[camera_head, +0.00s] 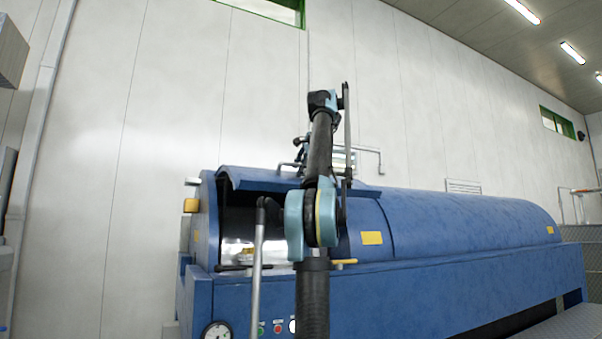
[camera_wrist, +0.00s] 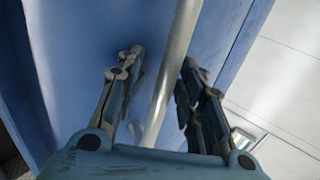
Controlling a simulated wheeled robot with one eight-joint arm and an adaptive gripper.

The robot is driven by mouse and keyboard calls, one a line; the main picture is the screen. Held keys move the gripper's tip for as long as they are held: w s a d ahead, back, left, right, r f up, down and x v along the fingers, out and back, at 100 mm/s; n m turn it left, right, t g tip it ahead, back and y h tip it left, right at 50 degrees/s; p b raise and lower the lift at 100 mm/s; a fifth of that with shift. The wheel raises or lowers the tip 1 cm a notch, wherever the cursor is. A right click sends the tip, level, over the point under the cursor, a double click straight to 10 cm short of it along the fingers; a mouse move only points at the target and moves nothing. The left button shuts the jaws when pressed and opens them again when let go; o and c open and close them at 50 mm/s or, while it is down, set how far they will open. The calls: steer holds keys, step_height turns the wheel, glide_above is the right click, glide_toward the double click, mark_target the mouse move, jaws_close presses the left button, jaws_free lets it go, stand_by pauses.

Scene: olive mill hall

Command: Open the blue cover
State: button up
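The blue cover (camera_head: 245,180) sits raised at the left end of the long blue machine (camera_head: 460,285). Below its front edge is a dark opening with a shiny metal drum (camera_head: 237,249) inside. In the wrist view, the blue surface of the cover (camera_wrist: 85,60) fills the left and middle, with a grey bar handle (camera_wrist: 181,45) running along it. My gripper (camera_wrist: 163,65) has its fingers apart, one on each side of the bar, with a visible gap on the left. In the head view my arm hides part of the cover, and the fingers are not clear.
A grey post with a black top (camera_head: 258,270) stands in front of the opening. A round gauge (camera_head: 217,331) and coloured buttons (camera_head: 277,328) are on the machine's front. A pale wall (camera_head: 200,90) rises behind, with free air above the machine.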

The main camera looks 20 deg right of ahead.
steer(key=shift+s+r, duration=0.35)
steer(key=shift+s, duration=0.15)
steer(key=s+d+r, duration=0.2)
steer(key=s, duration=1.2)
steer(key=shift+s+d, duration=0.2)
steer(key=shift+s, duration=0.15)
